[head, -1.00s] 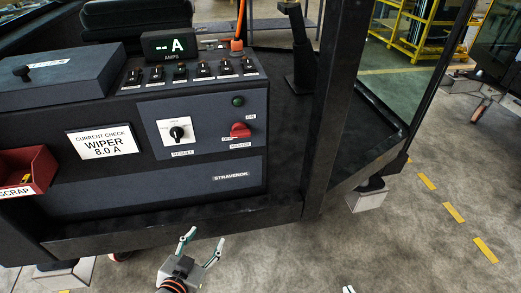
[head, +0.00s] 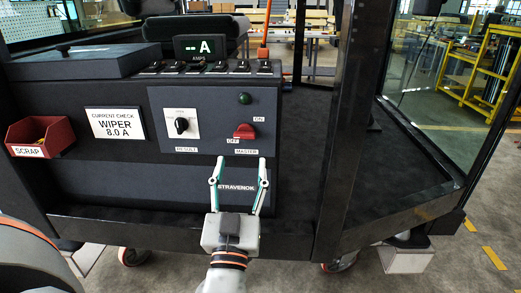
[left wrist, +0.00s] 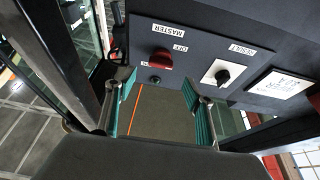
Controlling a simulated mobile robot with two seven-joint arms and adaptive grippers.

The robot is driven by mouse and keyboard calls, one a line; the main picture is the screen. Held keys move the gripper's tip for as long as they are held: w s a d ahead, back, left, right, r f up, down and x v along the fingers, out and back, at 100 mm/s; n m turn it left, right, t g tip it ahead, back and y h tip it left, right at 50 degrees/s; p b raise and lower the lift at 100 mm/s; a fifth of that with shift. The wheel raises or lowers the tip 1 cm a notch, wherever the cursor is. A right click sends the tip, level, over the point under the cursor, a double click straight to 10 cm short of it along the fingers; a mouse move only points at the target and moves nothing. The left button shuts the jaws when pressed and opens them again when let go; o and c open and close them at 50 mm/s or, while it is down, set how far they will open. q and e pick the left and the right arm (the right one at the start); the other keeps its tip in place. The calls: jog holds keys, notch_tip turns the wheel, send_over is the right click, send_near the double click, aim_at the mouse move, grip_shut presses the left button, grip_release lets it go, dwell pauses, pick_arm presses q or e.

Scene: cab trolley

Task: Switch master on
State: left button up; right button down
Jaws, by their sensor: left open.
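The master switch is a red knob (head: 244,131) on the dark front panel, with OFF at its lower left, ON at its upper right and MASTER below. Its handle looks roughly crosswise, nearer OFF; its exact angle is hard to tell. In the left wrist view the red knob (left wrist: 161,60) shows upside down, above the gap between the fingers. A dark green lamp (head: 245,98) sits above the knob. My left gripper (head: 240,162) is open and empty, fingers pointing up, in front of the panel just below the knob; it also shows in the left wrist view (left wrist: 166,95). My right gripper is out of view.
A black RESULT dial (head: 181,125) is left of the master knob. A row of small switches and the amps display (head: 199,47) are above. A red scrap bin (head: 40,136) hangs at left. A dark upright post (head: 352,120) stands to the right.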

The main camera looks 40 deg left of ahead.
aim_at(244, 138)
pick_arm(q)
jog(key=p+x, duration=0.1)
jog(key=x, duration=0.2)
jog(key=r+p+x, duration=0.1)
jog(key=p+x, duration=0.1)
jog(key=x, duration=0.1)
jog(key=shift+a, duration=0.1)
jog(key=shift+w+a, duration=0.35)
jog(key=shift+w, duration=0.2)
jog(key=shift+f, duration=0.1)
jog(key=c, duration=1.1)
